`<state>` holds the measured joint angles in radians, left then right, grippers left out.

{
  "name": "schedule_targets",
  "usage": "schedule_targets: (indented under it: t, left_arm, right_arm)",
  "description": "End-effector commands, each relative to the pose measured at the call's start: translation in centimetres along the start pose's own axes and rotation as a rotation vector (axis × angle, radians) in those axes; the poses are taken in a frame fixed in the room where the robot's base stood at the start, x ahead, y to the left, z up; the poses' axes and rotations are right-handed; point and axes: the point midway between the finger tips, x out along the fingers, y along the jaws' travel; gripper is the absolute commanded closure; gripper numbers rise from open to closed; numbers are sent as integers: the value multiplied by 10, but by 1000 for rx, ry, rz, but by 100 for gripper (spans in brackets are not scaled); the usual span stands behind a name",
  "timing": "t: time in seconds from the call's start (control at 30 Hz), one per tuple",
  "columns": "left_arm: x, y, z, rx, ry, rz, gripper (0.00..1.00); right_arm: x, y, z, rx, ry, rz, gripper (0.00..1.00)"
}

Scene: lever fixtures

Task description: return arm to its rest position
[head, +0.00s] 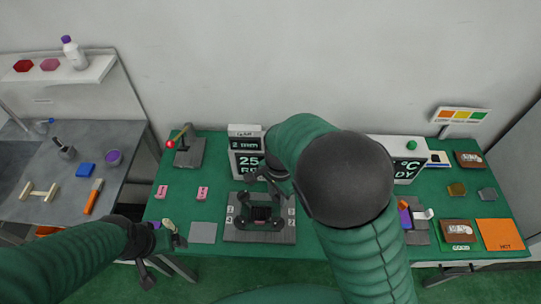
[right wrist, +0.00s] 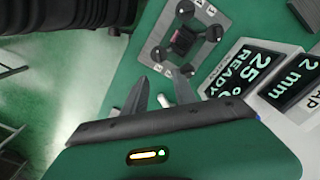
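My right arm comes up from the bottom middle of the head view and bends left at its dark elbow. My right gripper (head: 262,183) is open and empty above the grey fixture plate (head: 232,236) with black knobs and a dark red block in its middle. In the right wrist view its two fingers (right wrist: 158,92) stand apart, and the plate (right wrist: 155,57) lies beyond them. My left gripper (head: 163,256) is low at the table's front left edge, its fingers apart with nothing seen between them. A lever with a red ball (head: 170,144) stands on a grey base at the back left.
A display (head: 246,162) reading 25 stands behind the plate. A second display (head: 407,170) is partly hidden by my right arm. Pink tags (head: 161,191) and a grey square (head: 203,232) lie left. An orange HOT pad (head: 499,234) lies right.

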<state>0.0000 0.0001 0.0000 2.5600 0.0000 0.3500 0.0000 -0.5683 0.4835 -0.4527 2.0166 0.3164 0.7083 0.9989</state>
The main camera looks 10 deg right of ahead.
Motion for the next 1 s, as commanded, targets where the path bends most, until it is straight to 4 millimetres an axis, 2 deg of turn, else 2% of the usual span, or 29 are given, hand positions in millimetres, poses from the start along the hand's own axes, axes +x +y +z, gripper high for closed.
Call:
schedule_targets:
  t: [0.1,0.17,0.27,0.4,0.53,1.0]
  left_arm:
    - [2,0,0,0,0,0,12]
    - [9,0,2,0,0,0,12]
    - [30,0,7,0,0,0,12]
    - [54,0,13,0,-1,0,12]
    - [60,0,14,0,0,0,12]
    - [60,0,14,0,0,0,12]
  right_arm:
    - [2,2,-1,-12,-2,-2,67]
    - [7,12,-5,-72,-5,-16,67]
    - [19,44,-13,-322,7,-65,67]
    - [29,90,-19,-778,112,-128,67]
    - [30,112,-21,-1035,199,-130,67]
    - [30,114,-21,-1072,210,-126,67]
